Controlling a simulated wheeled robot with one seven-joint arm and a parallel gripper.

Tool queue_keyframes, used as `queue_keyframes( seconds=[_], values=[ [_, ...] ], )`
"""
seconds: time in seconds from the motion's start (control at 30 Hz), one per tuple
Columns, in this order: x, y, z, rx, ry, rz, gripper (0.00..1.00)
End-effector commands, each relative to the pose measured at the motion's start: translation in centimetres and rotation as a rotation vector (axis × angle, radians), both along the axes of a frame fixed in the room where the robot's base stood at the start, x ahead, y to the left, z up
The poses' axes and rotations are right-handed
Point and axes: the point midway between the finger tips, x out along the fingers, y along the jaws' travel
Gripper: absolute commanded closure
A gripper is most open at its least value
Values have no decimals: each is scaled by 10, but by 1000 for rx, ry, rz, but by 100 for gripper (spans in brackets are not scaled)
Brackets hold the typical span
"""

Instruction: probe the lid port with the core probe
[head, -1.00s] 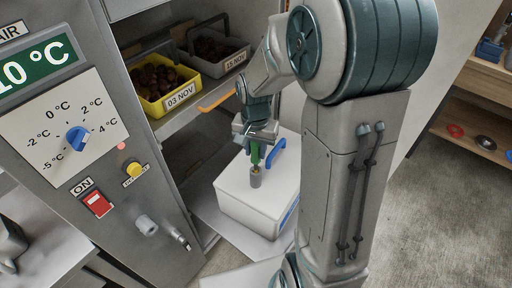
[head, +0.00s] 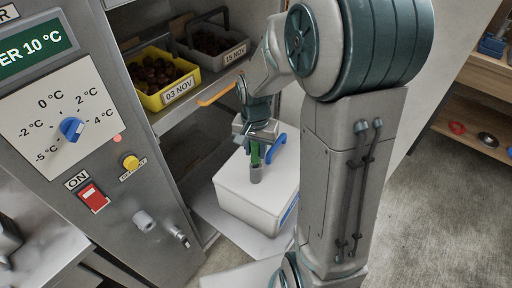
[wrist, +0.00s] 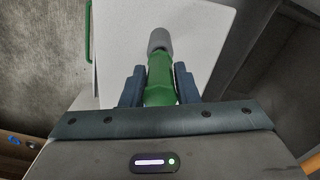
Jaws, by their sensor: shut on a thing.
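My gripper (head: 254,144) is shut on the green handle of the core probe (head: 255,157), which points down over a white box (head: 245,205). The probe also shows between the fingers in the wrist view (wrist: 160,80). A short grey cylinder, which looks like the lid port (head: 256,175), stands on the white lid (wrist: 115,45). The green handle's lower end meets the top of this cylinder. No shaft shows between them, and the cylinder hides whatever is inside it.
A yellow crate of chestnuts (head: 164,98) marked 03 NOV and a grey crate (head: 235,62) marked 15 NOV stand on a shelf behind. A control panel with a blue knob (head: 72,128) is at left. Wooden shelves (head: 465,115) are at right.

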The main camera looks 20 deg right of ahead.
Motion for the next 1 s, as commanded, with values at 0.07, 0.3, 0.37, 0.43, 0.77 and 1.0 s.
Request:
queue_keyframes(
  seconds=[0.07,0.3,0.37,0.43,0.77,1.0],
  values=[
    [0,0,-3,0,0,0,100],
    [0,0,-9,0,0,0,100],
    [0,0,-11,0,0,0,100],
    [0,0,-12,0,0,0,100],
    [0,0,-21,0,0,0,100],
    [0,0,-24,-1,-1,0,64]
  ],
)
